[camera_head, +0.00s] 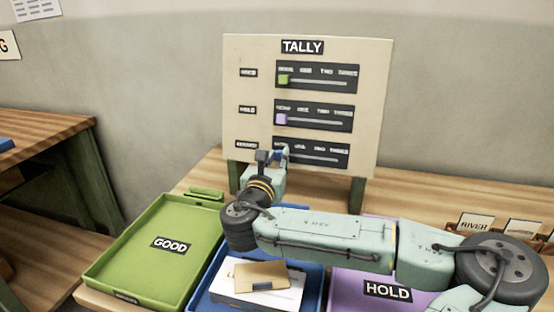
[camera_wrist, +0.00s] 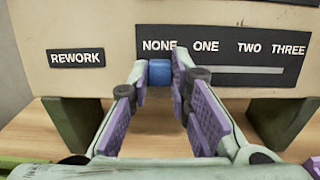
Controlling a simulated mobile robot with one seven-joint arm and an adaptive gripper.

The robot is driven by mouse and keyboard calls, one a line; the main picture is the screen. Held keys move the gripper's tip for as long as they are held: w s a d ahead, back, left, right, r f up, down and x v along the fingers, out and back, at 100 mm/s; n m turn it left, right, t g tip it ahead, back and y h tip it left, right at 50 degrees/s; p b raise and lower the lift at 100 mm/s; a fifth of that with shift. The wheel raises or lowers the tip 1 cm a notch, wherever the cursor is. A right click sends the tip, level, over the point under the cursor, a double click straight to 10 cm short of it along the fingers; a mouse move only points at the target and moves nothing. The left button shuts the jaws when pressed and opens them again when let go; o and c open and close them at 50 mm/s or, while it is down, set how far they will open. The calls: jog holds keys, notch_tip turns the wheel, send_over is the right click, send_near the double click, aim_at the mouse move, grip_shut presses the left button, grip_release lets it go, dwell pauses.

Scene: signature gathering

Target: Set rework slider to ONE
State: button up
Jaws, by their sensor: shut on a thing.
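The tally board (camera_head: 240,95) stands upright at the back of the table with three slider rows. The rework row is the lowest, and its dark panel (camera_head: 330,153) shows beside my gripper; in the wrist view the panel (camera_wrist: 225,68) reads NONE, ONE, TWO, THREE. The blue rework slider knob (camera_wrist: 160,72) sits under NONE. My gripper (camera_wrist: 164,78) is shut on this knob, with a finger on each side of it. In the head view my gripper (camera_head: 272,157) reaches to the left end of the rework row and hides most of the knob.
A green GOOD tray (camera_head: 112,270) is at the left. A purple HOLD tray (camera_head: 350,301) lies under my arm. The track (camera_wrist: 250,70) right of the knob is clear.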

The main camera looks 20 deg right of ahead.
aim_at(300, 153)
grip_shut()
jog(key=s+d, duration=0.1)
jog(key=d, duration=0.1)
jog(key=s+d, duration=0.1)
jog(key=d, duration=0.1)
jog(key=shift+s+b, duration=0.3)
jog(key=shift+s, duration=0.1)
jog(key=o, duration=0.8)
grip_release()
jog(key=shift+a, duration=0.1)
